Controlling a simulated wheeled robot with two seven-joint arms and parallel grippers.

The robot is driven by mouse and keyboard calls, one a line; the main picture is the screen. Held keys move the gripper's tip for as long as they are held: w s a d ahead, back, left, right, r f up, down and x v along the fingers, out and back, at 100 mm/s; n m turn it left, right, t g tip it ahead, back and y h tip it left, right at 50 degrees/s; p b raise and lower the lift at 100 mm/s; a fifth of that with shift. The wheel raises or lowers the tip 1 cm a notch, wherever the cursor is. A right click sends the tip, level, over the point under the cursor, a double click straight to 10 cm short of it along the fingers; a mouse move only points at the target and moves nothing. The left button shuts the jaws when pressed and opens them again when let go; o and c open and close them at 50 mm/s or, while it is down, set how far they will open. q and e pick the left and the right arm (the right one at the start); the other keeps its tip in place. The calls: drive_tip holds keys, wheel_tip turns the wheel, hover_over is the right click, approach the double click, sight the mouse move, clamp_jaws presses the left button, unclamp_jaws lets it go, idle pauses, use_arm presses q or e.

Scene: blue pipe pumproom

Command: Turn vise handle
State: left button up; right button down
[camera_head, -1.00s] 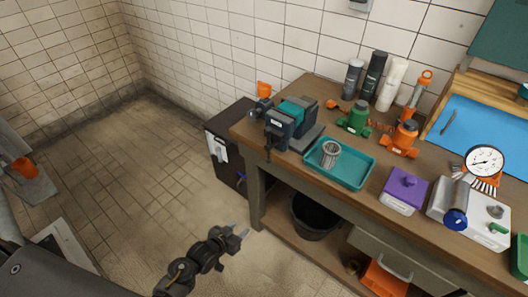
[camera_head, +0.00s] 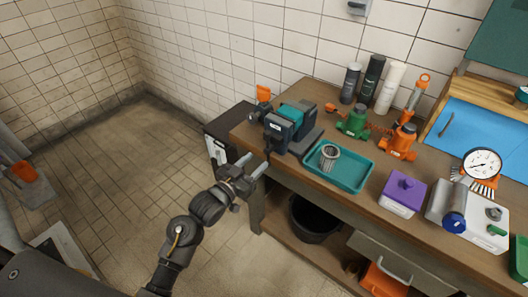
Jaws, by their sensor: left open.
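A dark grey and teal bench vise (camera_head: 291,126) is mounted at the left end of the wooden workbench (camera_head: 350,205). In the earlier frame its handle hangs at the front left of the vise; now that spot is largely hidden behind my left gripper's fingers, so I cannot tell its exact position. My left gripper (camera_head: 254,165) is raised just in front of and below the vise's front jaw. Its two light grey fingers are apart and point up and right, with no object seen held. I cannot tell whether they touch the handle. My right gripper is not in view.
A teal tray (camera_head: 358,183) with a metal cup (camera_head: 329,156) lies right of the vise. Green (camera_head: 354,121) and orange (camera_head: 400,141) valves stand behind it. A dark cabinet (camera_head: 222,137) stands left of the bench and a black bucket (camera_head: 315,220) below.

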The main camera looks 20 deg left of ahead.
sight(266, 153)
use_arm(q)
drive_tip(key=shift+p+x, duration=0.4)
drive_tip(key=shift+x, duration=2.4)
drive_tip(key=shift+c, duration=0.5)
clamp_jaws()
